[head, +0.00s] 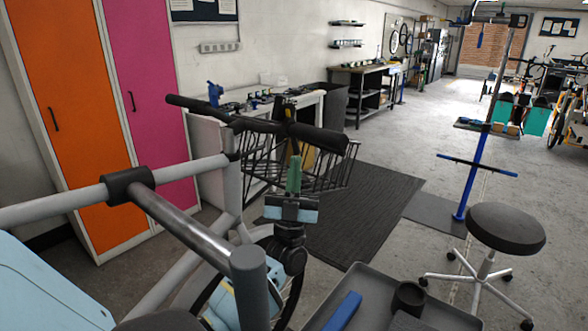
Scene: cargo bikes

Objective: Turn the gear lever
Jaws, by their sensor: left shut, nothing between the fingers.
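The bike's black handlebar (258,124) crosses the middle of the head view, with a grip at each end. The near right grip (320,139) points toward me. I cannot clearly pick out the gear lever among the dark parts around the bar. My left gripper (294,160) has green fingers and a light blue body. It points upward just below the bar, beside the inner end of the right grip. Its fingers are shut and empty. I cannot tell whether the tips touch anything. My right gripper is not in view.
A black wire basket (330,170) sits behind the handlebar. The pale grey bike frame (190,172) fills the left. A grey tray (385,285) with a blue object (343,311) lies at the bottom. A black stool (506,228) stands right. The dark mat (370,210) is clear.

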